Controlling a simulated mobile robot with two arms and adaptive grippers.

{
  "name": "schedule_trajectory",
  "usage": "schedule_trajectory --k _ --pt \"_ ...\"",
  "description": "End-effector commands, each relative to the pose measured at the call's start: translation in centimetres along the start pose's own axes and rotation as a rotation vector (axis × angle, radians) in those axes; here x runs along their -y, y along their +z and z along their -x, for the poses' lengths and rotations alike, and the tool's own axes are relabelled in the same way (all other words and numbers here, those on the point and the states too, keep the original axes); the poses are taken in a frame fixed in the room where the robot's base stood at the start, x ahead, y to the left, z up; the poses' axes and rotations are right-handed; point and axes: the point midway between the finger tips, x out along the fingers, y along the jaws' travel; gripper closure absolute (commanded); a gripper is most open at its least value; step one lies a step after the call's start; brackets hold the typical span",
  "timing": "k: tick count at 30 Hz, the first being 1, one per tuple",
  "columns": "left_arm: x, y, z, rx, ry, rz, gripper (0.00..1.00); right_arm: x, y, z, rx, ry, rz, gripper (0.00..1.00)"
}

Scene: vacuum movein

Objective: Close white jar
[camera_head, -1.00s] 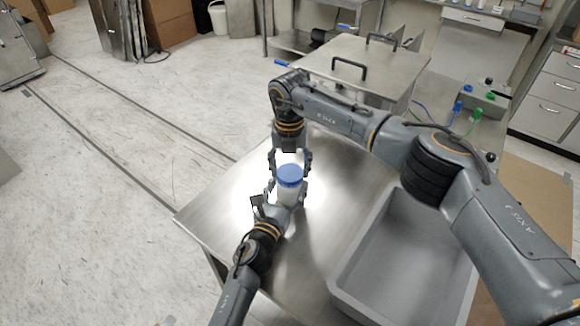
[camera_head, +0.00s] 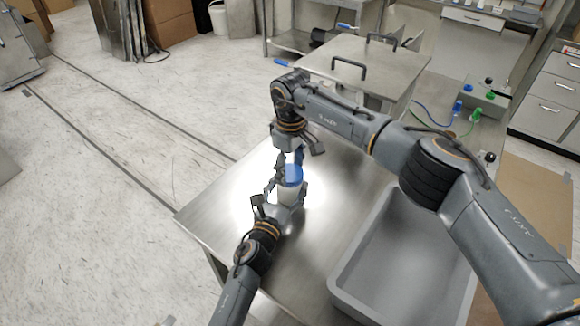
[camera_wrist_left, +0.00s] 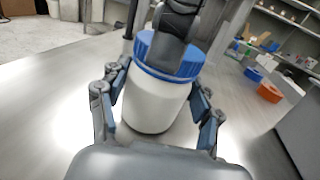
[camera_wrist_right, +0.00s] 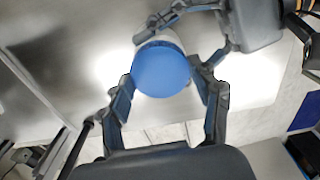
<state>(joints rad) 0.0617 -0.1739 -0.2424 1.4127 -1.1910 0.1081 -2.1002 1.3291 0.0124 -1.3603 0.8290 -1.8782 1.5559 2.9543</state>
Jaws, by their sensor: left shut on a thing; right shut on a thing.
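The white jar (camera_head: 289,195) stands upright on the metal table with a blue lid (camera_head: 292,175) on its top. The jar body (camera_wrist_left: 152,103) and the lid (camera_wrist_left: 170,54) also show in the left wrist view. My left gripper (camera_head: 283,192) is shut around the jar body from the side, one finger on each side. My right gripper (camera_head: 290,163) comes down from above and is shut on the lid. The right wrist view shows the lid (camera_wrist_right: 163,70) between its fingers. I cannot tell how tightly the lid is screwed on.
A grey open bin (camera_head: 345,290) stands on the right of the metal table (camera_head: 215,215). A metal box with black handles (camera_head: 365,62) is at the back. Blue and green connectors are at the back right. The table left of the jar is clear.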

Motion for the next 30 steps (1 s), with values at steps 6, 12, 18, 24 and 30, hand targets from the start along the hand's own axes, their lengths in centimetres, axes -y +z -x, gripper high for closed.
schedule_trajectory --k 6,12,18,24,30 --pt "0.0 -0.2 0.1 -0.004 0.001 0.0 1.0 -0.1 -0.1 0.1 -0.003 0.002 -0.062 0.46" --pt "0.0 -0.2 0.1 -0.004 0.001 0.0 1.0 -0.1 0.0 0.1 -0.003 0.003 -0.06 0.31" --pt "0.0 -0.2 0.1 -0.004 0.001 0.001 1.0 -0.1 0.0 0.1 -0.002 0.002 -0.059 0.14" --pt "0.0 -0.2 0.1 -0.004 0.001 0.001 1.0 -0.1 0.0 0.1 -0.001 0.001 -0.059 0.14" --pt "0.0 -0.2 0.1 -0.003 0.001 0.001 1.0 0.0 -0.1 2.2 -0.004 0.0 -0.058 0.14"
